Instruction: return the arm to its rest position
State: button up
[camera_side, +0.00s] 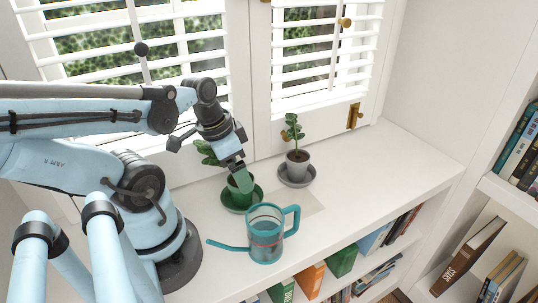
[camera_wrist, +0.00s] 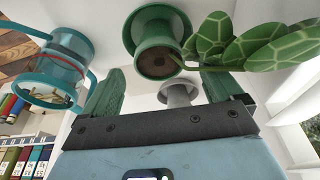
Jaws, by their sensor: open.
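My gripper (camera_side: 243,182) is at the end of my arm, pointing down over the shelf top. In the wrist view its green fingers (camera_wrist: 162,84) stand wide apart with nothing held between them. In the side view the fingers overlap a green pot (camera_side: 236,188) with a leafy plant, on a green saucer (camera_side: 235,209). In the wrist view the green pot (camera_wrist: 157,62) shows beyond the fingertips, with its leaves (camera_wrist: 245,45) reaching past the right finger. I cannot tell whether a finger touches the plant.
A teal watering can (camera_side: 266,243) stands in front, its spout pointing left. A grey pot (camera_side: 298,168) with a small plant sits on a grey saucer (camera_side: 294,181) to the right. Shuttered windows (camera_side: 190,45) stand close behind. The shelf top's right side (camera_side: 400,165) is clear.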

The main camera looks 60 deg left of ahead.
jog(key=shift+v, duration=1.9)
jog(key=shift+w+d, duration=0.15)
jog(key=shift+w, duration=0.3)
jog(key=w+d+r+t, duration=0.1)
jog(key=w+d, duration=0.1)
jog(key=w, duration=0.1)
jog(key=w+d+t, duration=0.1)
jog(key=w+d, duration=0.1)
jog(key=w, duration=0.1)
jog(key=w+d+r+t, duration=0.1)
jog(key=w+d+t, duration=0.1)
jog(key=w+d, duration=0.1)
jog(key=shift+w+r+n, duration=0.3)
jog(key=shift+a, duration=0.15)
jog(key=s+a+r+m+g+h, duration=0.1)
jog(key=s+a+m+g, duration=0.3)
jog(key=s+a, duration=0.45)
jog(key=shift+s+d+f, duration=0.2)
jog(key=shift+f, duration=0.9)
jog(key=shift+s+d+f, duration=0.2)
jog(key=shift+f, duration=0.85)
jog(key=shift+s+d+f, duration=0.2)
jog(key=shift+s+f, duration=0.05)
jog(key=shift+f, duration=0.85)
jog(key=shift+x, duration=2.55)
